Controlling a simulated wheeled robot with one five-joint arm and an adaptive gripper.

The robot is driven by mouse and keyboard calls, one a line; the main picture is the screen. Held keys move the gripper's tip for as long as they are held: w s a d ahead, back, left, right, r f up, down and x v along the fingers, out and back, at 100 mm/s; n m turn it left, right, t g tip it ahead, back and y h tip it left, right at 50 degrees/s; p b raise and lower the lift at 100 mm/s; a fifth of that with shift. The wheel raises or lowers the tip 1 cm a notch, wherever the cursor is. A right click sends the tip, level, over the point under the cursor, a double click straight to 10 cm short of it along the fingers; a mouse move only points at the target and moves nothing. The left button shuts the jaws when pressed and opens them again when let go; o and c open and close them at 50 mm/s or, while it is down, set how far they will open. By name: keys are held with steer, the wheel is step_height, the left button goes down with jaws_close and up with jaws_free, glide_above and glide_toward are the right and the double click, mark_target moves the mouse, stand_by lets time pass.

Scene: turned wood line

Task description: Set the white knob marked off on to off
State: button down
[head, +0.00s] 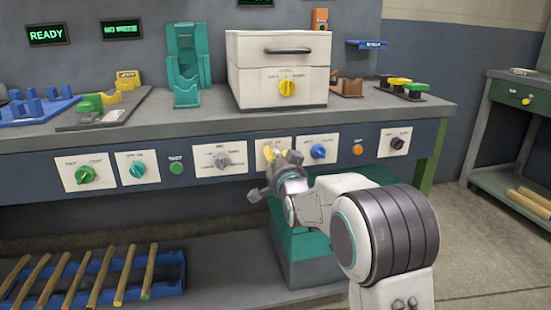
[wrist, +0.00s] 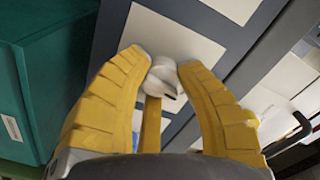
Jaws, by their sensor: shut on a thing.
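The white knob (wrist: 162,77) sits on a pale plate on the bench's front panel. In the head view my gripper (head: 273,157) reaches the same pale plate (head: 263,146) and hides the knob and most of the off and on marks. I cannot read which mark the knob points to.
A blue knob (head: 318,151) and an orange button (head: 357,149) are to the right; a grey knob (head: 221,160) is to the left. A white box (head: 278,55) with a yellow knob stands above. A green-teal box (head: 305,245) is below my gripper.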

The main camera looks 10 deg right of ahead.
steer(key=n, duration=0.6)
steer(key=shift+n, duration=0.4)
steer(key=shift+f, duration=0.1)
stand_by(0.3)
steer(key=c, duration=0.8)
jaws_free()
steer(key=shift+s, duration=0.1)
steer(key=s, duration=1.1)
steer(key=shift+s, duration=0.35)
